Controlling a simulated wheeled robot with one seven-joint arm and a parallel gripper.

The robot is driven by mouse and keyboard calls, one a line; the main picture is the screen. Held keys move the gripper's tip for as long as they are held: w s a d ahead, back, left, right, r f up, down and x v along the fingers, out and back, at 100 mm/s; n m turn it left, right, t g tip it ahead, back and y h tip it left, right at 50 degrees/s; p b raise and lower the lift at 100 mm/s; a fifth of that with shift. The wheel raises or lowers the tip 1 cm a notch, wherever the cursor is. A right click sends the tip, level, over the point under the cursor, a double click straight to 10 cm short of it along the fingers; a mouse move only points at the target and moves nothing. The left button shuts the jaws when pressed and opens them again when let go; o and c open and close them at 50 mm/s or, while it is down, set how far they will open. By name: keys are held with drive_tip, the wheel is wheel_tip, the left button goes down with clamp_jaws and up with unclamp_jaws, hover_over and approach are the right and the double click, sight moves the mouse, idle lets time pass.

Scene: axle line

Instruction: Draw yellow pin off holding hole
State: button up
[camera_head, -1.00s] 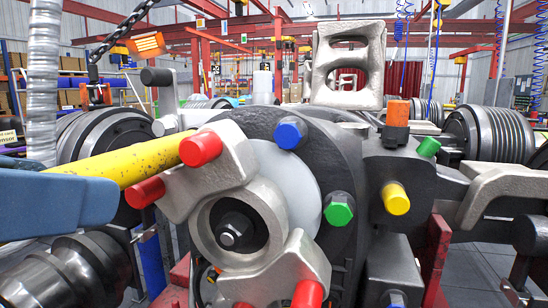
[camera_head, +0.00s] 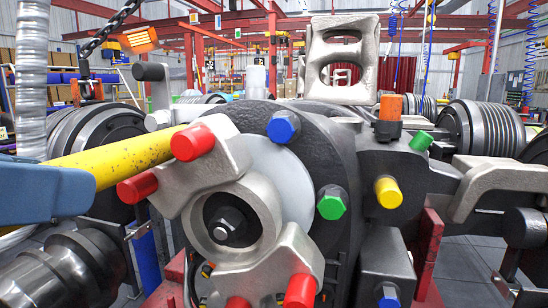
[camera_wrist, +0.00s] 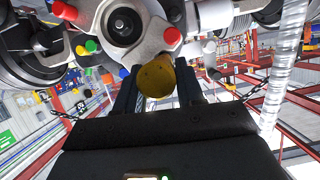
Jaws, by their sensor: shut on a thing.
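A long, scuffed yellow pin (camera_head: 115,160) runs from the left towards the metal carrier (camera_head: 262,185) with red caps. Its inner end is hidden behind the carrier arm, so I cannot tell how deep it sits or see the hole. In the wrist view the near round end of the yellow pin (camera_wrist: 156,80) faces me between the two dark fingers of my gripper (camera_wrist: 157,92), which is shut on it. A blue part of my arm covers the pin's outer end in the head view. A short yellow peg (camera_head: 388,192) stands in the dark housing at right.
A blue cap (camera_head: 283,127) and a green cap (camera_head: 332,204) stand on the hub flange. A chain (camera_head: 108,30) and a ribbed silvery hose (camera_head: 32,80) hang at left. A grey openwork casting (camera_head: 342,60) stands on top. Dark stepped shafts (camera_head: 65,275) lie at lower left.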

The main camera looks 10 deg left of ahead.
clamp_jaws()
drive_tip(key=s, duration=0.7)
drive_tip(key=shift+a, duration=0.25)
idle(1.1)
drive_tip(key=shift+r+p, duration=0.1)
drive_tip(key=shift+p, duration=0.2)
wheel_tip(320, 180, up, 8)
drive_tip(key=p, duration=0.6)
idle(0.8)
idle(0.4)
